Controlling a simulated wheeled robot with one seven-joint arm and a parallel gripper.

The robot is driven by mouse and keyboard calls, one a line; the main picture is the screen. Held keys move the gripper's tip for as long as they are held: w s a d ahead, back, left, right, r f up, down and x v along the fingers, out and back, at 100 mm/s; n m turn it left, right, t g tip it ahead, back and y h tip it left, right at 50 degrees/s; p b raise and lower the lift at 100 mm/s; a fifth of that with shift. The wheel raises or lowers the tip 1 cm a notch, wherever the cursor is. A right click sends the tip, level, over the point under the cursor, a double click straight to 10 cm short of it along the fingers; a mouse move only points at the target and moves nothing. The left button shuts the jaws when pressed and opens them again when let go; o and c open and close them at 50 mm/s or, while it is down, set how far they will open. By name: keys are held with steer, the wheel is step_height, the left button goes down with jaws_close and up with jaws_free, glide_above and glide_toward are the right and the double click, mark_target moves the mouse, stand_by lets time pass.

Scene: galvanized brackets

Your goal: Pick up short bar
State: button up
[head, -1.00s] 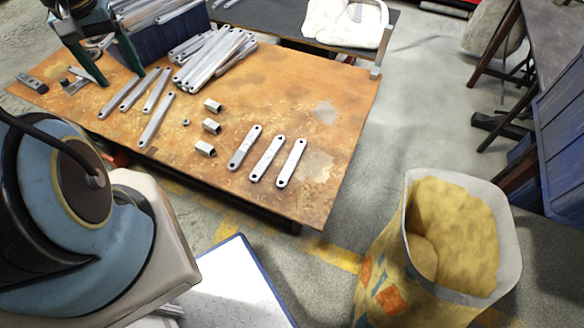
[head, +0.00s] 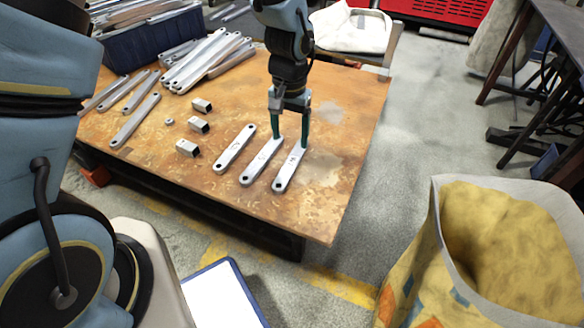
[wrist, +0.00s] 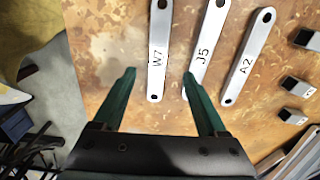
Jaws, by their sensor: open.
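Three short silver bars with a hole at each end lie side by side on the rusty table. They are marked W7 (wrist: 158,50), J5 (wrist: 206,45) and A2 (wrist: 248,57) in the wrist view. In the head view W7 (head: 289,168) is the right one, J5 (head: 261,162) the middle one and A2 (head: 235,148) the left one. My gripper (head: 290,144) is open and points down at the far end of W7. In the wrist view its green fingers (wrist: 159,76) appear either side of W7. The right finger overlaps the end of J5. Contact cannot be told.
Several small square tubes (head: 198,125) and a nut (head: 169,121) lie left of the bars. Longer bars (head: 135,119) and a bar pile (head: 208,60) lie farther left beside a blue bin (head: 150,45). A yellow sack (head: 510,240) stands right of the table.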

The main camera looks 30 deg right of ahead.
mark_target(291, 164)
step_height(291, 164, down, 3)
steer(key=shift+r, duration=0.1)
steer(key=f, duration=0.1)
steer(key=f+b, duration=0.1)
steer(key=f, duration=0.3)
steer(key=shift+s+a+f+b, duration=0.1)
steer(key=shift+s+f+b, duration=0.05)
steer(key=shift+s+b, duration=0.2)
jaws_close()
stand_by(0.4)
